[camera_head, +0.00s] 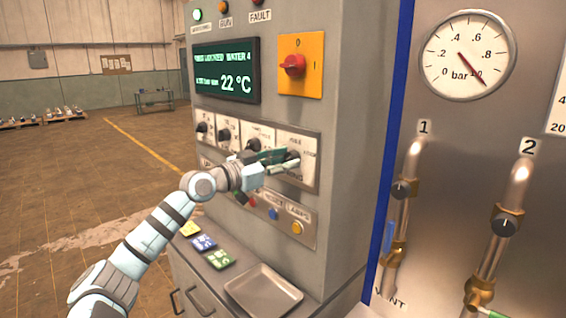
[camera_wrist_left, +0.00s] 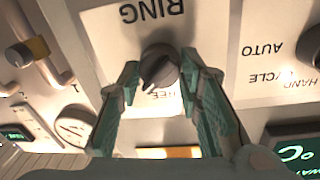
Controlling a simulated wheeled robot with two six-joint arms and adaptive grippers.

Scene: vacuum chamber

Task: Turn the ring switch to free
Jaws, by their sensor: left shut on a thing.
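The ring switch is a dark round knob on a white plate at the right end of the cabinet's switch row (camera_head: 292,157). In the left wrist view the knob (camera_wrist_left: 160,66) sits between my fingertips, with "RING" printed upside down above it and a partly covered label ending in "REE" below it. My left gripper (camera_head: 278,160) is shut on the knob; its two green-padded fingers also show in the left wrist view (camera_wrist_left: 160,80). The knob's pointer direction is hard to read. My right gripper is not in view.
More black knobs (camera_head: 224,134) stand left of the ring switch. Above are a display (camera_head: 226,70) and a red switch on a yellow plate (camera_head: 299,64). Below are lamps (camera_head: 297,228) and a metal tray (camera_head: 263,290). Pipes with valves (camera_head: 505,222) stand at right.

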